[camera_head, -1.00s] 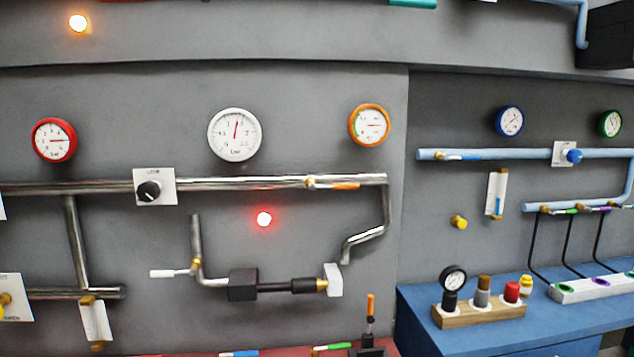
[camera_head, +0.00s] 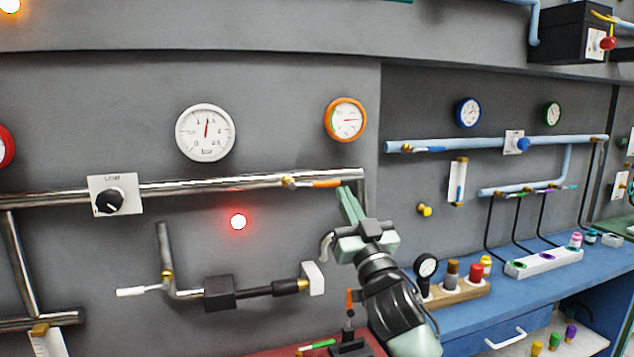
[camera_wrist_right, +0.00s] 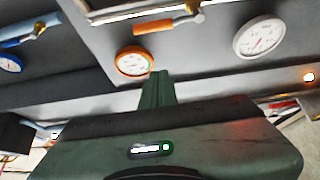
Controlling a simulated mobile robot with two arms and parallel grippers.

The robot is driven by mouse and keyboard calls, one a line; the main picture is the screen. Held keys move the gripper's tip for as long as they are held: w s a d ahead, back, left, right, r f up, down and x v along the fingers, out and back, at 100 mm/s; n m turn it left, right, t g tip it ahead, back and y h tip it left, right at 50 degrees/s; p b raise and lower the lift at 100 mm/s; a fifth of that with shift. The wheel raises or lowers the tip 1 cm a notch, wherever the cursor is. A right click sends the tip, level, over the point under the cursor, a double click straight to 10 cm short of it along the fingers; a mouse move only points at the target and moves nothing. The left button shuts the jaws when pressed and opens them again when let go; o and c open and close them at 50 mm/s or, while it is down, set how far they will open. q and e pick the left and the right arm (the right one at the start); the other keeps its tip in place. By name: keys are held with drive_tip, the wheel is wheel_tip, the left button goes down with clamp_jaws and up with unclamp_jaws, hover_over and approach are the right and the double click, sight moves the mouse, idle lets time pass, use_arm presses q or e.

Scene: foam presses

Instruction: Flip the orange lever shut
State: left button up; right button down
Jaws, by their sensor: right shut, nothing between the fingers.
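The orange lever (camera_head: 327,184) is on a brass valve (camera_head: 289,182) on the upper chrome pipe. It lies along the pipe, pointing right. In the wrist view, which looks upside down, the lever (camera_wrist_right: 152,27) is near the top edge. My right gripper (camera_head: 349,198) is shut and empty, its fingers pointing up. Its tips appear just right of the lever's free end in the head view. In the wrist view the shut fingers (camera_wrist_right: 157,88) show apart from the lever, beside the orange gauge (camera_wrist_right: 135,62). My left gripper is not in view.
The white gauge (camera_head: 205,132) and orange-rimmed gauge (camera_head: 345,120) hang above. An upright orange handle (camera_head: 349,301) stands below on the bench.

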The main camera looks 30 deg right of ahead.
sight(330, 183)
drive_tip(key=shift+d, duration=0.15)
drive_tip(key=p+x, duration=0.4)
drive_tip(key=x, duration=0.6)
drive_tip(key=shift+w+d+f, duration=0.1)
drive_tip(key=shift+w+f, duration=0.1)
drive_tip(key=shift+f, duration=0.85)
drive_tip(key=shift+w+f, duration=0.2)
drive_tip(key=shift+f, duration=0.9)
